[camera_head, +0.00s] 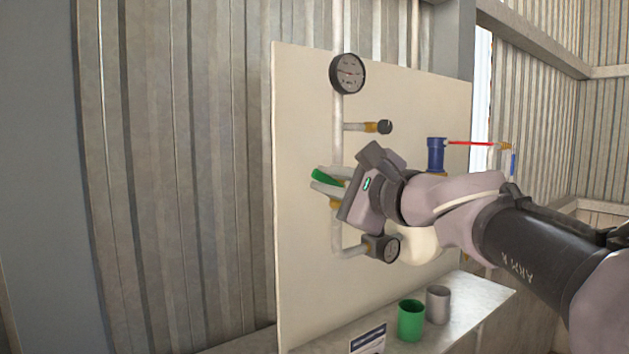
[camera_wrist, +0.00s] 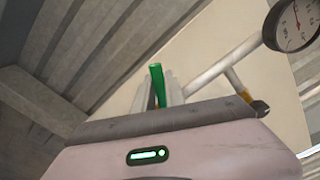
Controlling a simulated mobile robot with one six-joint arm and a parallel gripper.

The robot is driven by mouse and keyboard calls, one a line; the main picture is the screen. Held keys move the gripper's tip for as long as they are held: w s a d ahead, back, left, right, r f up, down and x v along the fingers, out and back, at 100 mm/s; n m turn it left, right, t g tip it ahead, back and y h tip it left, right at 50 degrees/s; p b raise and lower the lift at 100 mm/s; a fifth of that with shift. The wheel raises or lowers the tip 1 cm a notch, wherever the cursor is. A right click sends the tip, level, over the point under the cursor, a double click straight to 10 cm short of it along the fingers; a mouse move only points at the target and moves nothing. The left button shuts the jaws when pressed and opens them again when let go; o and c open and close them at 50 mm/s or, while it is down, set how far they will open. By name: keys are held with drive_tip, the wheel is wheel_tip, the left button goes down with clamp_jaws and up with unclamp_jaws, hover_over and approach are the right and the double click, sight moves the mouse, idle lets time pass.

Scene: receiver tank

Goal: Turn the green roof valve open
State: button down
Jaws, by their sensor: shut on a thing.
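The green valve handle (camera_head: 324,177) shows between my gripper's fingers at the left side of the vertical pipe on the cream panel. My gripper (camera_head: 325,182) is shut on this handle, with one finger above it and one below in the head view. In the wrist view the green handle (camera_wrist: 157,84) stands up between the pale fingers (camera_wrist: 165,92). The valve body is mostly hidden behind my gripper; a bit of brass (camera_head: 336,203) shows below it.
A round gauge (camera_head: 347,73) tops the pipe, and a capped side branch (camera_head: 384,127) sticks out above my gripper. A second gauge (camera_head: 389,248) is below. A blue cylinder (camera_head: 436,154) and red bar (camera_head: 470,143) are right. Green (camera_head: 411,320) and grey (camera_head: 438,304) cups stand on the shelf (camera_head: 478,300).

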drive_tip(key=shift+r, duration=0.15)
drive_tip(key=c, duration=1.6)
unclamp_jaws()
drive_tip(key=shift+c, duration=0.2)
drive_tip(key=shift+o, duration=1.3)
drive_tip(key=shift+w, duration=0.15)
